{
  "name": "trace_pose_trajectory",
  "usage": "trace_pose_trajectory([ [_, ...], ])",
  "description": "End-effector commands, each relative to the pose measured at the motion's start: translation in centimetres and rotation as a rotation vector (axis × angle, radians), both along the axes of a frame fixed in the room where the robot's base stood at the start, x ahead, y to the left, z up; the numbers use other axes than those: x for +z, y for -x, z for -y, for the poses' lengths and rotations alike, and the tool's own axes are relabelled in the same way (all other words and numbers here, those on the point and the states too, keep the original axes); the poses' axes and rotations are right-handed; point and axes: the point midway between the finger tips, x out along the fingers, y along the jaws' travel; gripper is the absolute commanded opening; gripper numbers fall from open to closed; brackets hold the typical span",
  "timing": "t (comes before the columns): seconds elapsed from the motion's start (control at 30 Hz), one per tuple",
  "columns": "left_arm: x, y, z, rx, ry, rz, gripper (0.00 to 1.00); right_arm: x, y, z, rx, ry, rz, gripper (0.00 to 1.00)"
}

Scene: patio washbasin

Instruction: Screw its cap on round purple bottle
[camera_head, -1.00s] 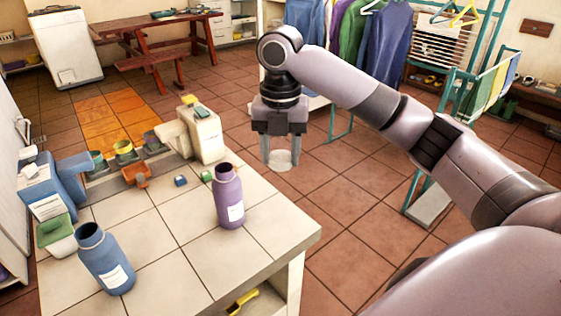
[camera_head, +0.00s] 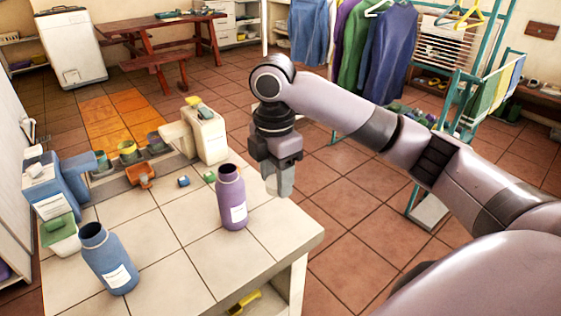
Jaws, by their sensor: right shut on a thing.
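The round purple bottle (camera_head: 231,205) stands upright on the tiled counter (camera_head: 185,275), near its right edge. Its dark mouth is open, with no cap on it. My right gripper (camera_head: 279,185) points down just to the right of the bottle, apart from it. Its fingers are closed around a pale, whitish cap, which is now mostly hidden by the fingers. My left gripper is out of view.
A blue open bottle (camera_head: 108,260) stands front left. A blue dispenser (camera_head: 55,185), a green-topped tub (camera_head: 60,232), a cream jug (camera_head: 207,132), an orange piece (camera_head: 141,175) and small blue (camera_head: 183,181) and green (camera_head: 210,177) pieces sit behind. The counter's middle is clear.

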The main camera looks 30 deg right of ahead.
Motion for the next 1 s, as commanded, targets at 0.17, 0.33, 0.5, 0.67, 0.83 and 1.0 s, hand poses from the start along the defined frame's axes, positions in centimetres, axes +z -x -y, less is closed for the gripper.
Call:
trace_pose_trajectory([
  [0.17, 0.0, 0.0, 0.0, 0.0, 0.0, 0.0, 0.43, -1.3, 0.8, -1.2, -0.313, 0.001, 0.003, 0.21],
  [0.33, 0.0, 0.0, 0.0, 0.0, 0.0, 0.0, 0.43, -2.4, 1.6, -2.2, -0.614, 0.003, 0.009, 0.21],
  [0.5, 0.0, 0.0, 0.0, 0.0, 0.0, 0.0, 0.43, -3.4, 2.4, -3.3, -0.916, -0.001, 0.011, 0.21],
  [0.67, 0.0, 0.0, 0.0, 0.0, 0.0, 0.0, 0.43, -4.3, 3.2, -4.2, -1.194, -0.004, 0.015, 0.21],
  [0.83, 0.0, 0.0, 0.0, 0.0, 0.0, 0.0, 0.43, -5.0, 4.0, -5.0, -1.43, -0.007, 0.014, 0.21],
  [1.0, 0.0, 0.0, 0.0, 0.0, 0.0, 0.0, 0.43, -5.3, 4.3, -5.4, -1.561, -0.011, 0.013, 0.21],
])
